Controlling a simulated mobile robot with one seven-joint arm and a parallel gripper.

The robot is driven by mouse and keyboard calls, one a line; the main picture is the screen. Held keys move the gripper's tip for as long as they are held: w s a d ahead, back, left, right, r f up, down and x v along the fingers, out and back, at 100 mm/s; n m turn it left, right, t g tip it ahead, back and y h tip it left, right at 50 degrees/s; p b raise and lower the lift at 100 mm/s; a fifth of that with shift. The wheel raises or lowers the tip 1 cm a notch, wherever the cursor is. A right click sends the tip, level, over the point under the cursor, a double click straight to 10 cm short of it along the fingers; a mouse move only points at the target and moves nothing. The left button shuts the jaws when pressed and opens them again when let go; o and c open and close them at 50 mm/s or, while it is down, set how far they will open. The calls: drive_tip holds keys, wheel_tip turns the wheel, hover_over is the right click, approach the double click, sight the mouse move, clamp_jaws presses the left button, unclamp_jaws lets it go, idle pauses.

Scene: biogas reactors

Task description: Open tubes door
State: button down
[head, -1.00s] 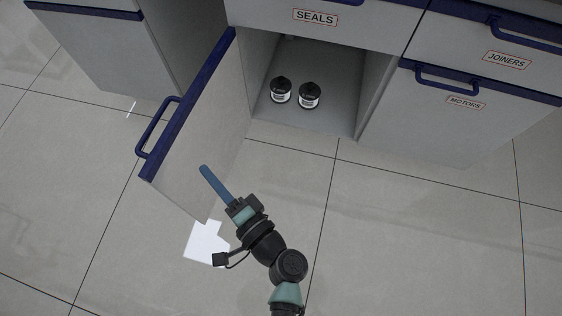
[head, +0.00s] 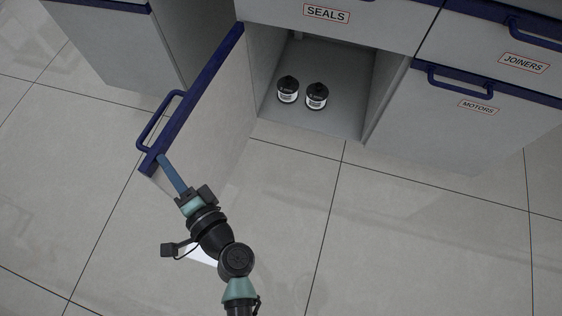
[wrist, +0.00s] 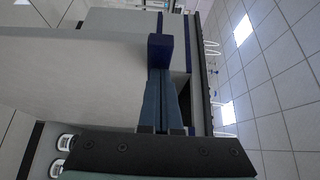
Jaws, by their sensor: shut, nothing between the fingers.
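The cabinet door (head: 205,115) stands swung wide open, its blue top edge and blue handle (head: 159,122) pointing to the left. Its own label is not visible, so I cannot read whether it says tubes. My gripper (head: 162,157) is shut and empty, with its blue fingers at the inner side of the door near the free end. In the wrist view the fingers (wrist: 161,75) reach up to the door's blue edge (wrist: 160,48); whether they touch it I cannot tell. The open compartment (head: 320,118) holds two black jars with white labels (head: 288,90) (head: 316,96).
A drawer labelled SEALS (head: 327,14) is above the open compartment. The JOINERS drawer (head: 523,63) and the MOTORS door (head: 477,106) are shut at the right. Another cabinet (head: 115,45) stands at the left. The tiled floor (head: 400,250) in front is clear.

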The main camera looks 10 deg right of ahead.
idle(0.4)
drive_tip(key=p+v, duration=0.1)
drive_tip(key=v, duration=1.2)
drive_tip(key=shift+w, duration=0.15)
